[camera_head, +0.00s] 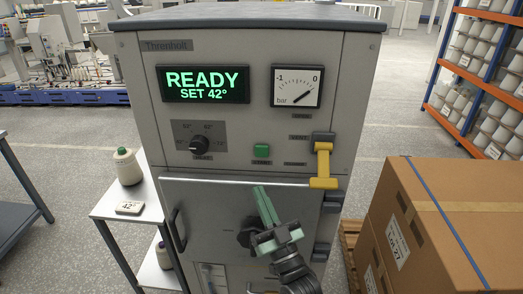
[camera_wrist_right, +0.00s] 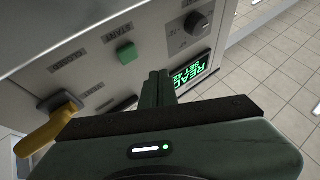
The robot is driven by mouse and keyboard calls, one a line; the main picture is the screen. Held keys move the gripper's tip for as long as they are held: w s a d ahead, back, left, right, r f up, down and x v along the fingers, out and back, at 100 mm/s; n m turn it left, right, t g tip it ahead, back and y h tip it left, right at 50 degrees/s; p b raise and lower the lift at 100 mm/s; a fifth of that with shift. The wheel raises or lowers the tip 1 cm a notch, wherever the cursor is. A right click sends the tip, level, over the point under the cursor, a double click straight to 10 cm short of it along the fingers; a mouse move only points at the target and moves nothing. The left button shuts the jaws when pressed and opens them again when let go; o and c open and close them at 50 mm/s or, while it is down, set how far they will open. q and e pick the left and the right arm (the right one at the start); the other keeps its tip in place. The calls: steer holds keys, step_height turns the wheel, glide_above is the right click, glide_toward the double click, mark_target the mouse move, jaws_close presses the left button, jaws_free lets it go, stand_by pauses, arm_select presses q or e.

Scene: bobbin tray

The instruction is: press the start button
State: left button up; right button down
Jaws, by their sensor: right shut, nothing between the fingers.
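The button also shows in the right wrist view (camera_wrist_right: 126,53), left of my fingers. My right gripper (camera_head: 262,190) is shut and empty, its green fingers pointing up at the panel just below the button. In the right wrist view its fingertips (camera_wrist_right: 158,76) are together and apart from the button. The display (camera_head: 204,84) reads "READY SET 42°". My left gripper is out of view.
A black dial (camera_head: 200,144) is left of the button and a yellow lever handle (camera_head: 323,165) is right of it. A gauge (camera_head: 297,87) is above. Cardboard boxes (camera_head: 430,210) stand at the right. A side table (camera_head: 115,205) with a thread cone (camera_head: 127,167) is at the left.

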steer(key=shift+t, duration=0.4)
steer(key=r, duration=0.2)
steer(key=s+r, duration=0.1)
steer(key=r, duration=0.1)
steer(key=shift+a, duration=0.15)
steer(key=shift+w+f, duration=0.1)
steer(key=shift+w, duration=0.1)
steer(key=b, duration=0.4)
glide_toward(262, 151)
steer(key=w+a+r, duration=0.2)
steer(key=a+r, duration=0.1)
steer(key=r, duration=0.1)
steer(key=shift+w+a+r+b, duration=0.15)
steer(key=shift+w+b, duration=0.35)
steer(key=shift+w, duration=0.05)
stand_by(0.7)
